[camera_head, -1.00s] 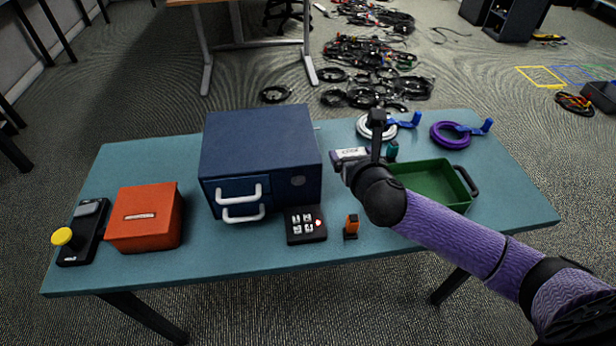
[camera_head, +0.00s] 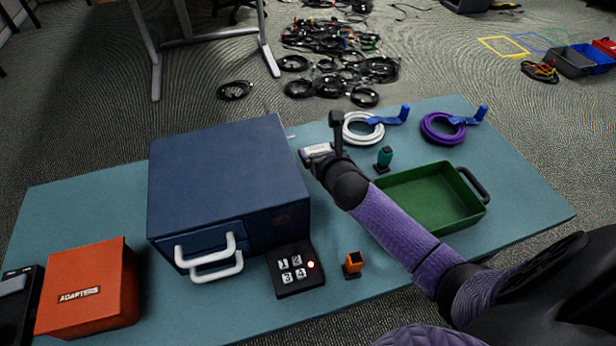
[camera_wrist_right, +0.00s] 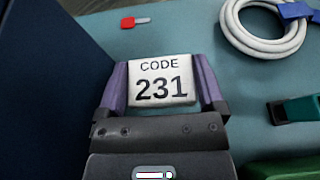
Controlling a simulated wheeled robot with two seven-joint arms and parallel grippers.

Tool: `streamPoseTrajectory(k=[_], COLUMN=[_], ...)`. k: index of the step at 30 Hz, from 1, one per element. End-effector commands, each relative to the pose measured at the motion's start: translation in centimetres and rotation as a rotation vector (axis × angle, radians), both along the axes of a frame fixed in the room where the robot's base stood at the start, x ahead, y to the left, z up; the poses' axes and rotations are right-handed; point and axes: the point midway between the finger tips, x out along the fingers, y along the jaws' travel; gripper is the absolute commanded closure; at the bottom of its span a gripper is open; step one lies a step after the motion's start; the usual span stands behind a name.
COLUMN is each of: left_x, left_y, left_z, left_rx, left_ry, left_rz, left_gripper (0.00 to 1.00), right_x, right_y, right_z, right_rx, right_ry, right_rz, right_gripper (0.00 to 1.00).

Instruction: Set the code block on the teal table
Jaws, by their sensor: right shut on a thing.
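The code block (camera_wrist_right: 162,82) is a pale block reading "CODE 231". My right gripper (camera_wrist_right: 163,90) is shut on it, with purple fingers on both sides in the right wrist view. In the head view the block (camera_head: 318,150) shows at the end of my right arm, right of the blue cabinet. The teal table (camera_head: 400,268) lies beneath; I cannot tell whether the block touches it. My left gripper is not in view.
A white cable coil (camera_head: 350,139), a teal connector (camera_head: 384,157) and a green tray (camera_head: 430,196) are to the right. A red-and-white item (camera_wrist_right: 134,21) lies beyond the block.

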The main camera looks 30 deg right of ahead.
Motion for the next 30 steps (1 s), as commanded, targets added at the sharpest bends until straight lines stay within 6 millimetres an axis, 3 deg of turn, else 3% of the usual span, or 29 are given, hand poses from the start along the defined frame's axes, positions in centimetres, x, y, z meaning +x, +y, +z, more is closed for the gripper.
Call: streamPoseTrajectory(k=[1, 6, 16, 17, 18, 27, 30], left_x=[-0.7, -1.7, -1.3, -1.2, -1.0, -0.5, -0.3], left_y=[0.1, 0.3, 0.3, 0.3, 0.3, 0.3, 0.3], left_z=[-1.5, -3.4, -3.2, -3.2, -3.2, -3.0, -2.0], left_rx=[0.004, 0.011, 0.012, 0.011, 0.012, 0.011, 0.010], left_ry=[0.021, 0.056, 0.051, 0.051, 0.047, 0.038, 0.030], left_rz=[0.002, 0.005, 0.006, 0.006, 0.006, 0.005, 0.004], left_gripper=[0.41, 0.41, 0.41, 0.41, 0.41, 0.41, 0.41], right_x=[0.0, 0.0, 0.0, 0.0, 0.0, 0.0, -1.2], right_y=[0.0, 0.0, 0.0, 0.0, 0.0, 0.0, 0.3], right_z=[-2.0, -4.8, -4.5, -4.6, -4.5, -4.0, -3.3], right_rx=[0.001, 0.000, -0.002, -0.002, -0.002, -0.002, 0.000], right_ry=[0.004, 0.003, -0.001, -0.001, -0.002, -0.003, -0.002], right_rz=[0.000, -0.001, -0.001, -0.001, -0.001, 0.000, 0.002], right_gripper=[0.71, 0.71, 0.71, 0.10, 0.02, 0.00, 0.00])
